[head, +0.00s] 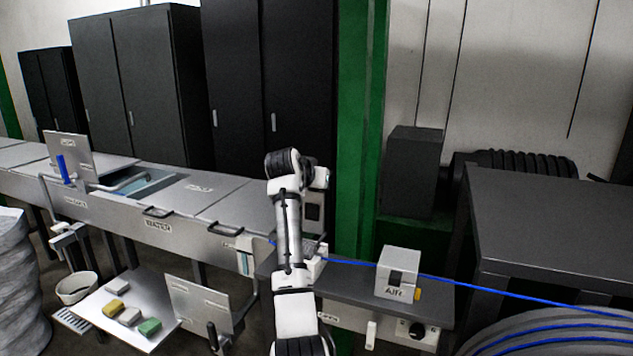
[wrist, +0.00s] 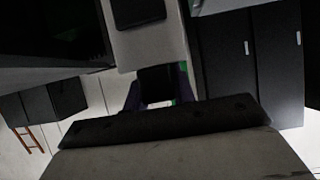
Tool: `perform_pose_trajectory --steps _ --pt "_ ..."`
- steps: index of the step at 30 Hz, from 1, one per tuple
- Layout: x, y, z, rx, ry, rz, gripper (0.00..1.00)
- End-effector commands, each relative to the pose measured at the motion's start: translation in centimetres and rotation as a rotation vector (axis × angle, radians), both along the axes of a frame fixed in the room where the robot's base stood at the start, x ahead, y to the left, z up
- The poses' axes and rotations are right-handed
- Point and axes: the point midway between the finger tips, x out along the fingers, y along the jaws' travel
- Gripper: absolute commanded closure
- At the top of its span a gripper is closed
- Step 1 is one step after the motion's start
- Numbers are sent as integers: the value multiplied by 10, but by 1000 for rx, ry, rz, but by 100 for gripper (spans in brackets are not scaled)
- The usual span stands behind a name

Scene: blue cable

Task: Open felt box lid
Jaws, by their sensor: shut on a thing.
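My arm (head: 289,228) reaches forward over the workbench in the head view, and it hides my gripper there. In the wrist view my gripper (wrist: 160,92) is dark, with its fingers closed around a small light piece (wrist: 160,103). Whether this piece belongs to the felt box lid cannot be told. A pale box (head: 317,262) shows partly behind my arm on the dark shelf, where the blue cable (head: 350,263) runs. No felt label is readable, and I cannot tell whether a lid there is raised or down.
A white box marked AIR (head: 401,262) stands on the shelf (head: 345,284) to the right. The long grey counter (head: 190,213), with one lid (head: 69,150) raised, runs left. A dark table (head: 545,220) is close on the right. Several coloured blocks (head: 130,316) lie front left.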

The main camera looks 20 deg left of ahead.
Motion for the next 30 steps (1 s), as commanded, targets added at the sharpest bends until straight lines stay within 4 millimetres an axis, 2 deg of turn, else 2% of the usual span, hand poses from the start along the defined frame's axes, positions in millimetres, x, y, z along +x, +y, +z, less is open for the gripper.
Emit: perform_pose_trajectory --steps 1,18,19,21,24,30 --pt "0 -1 -13 -6 25 -3 100" --pt "1 -1 -13 -6 26 -3 100" --pt "1 -1 -13 -6 26 -3 71" --pt "1 -1 -11 -5 23 -4 62" --pt "0 0 -10 -5 20 -3 53" --pt "0 0 -7 -4 14 -1 53"
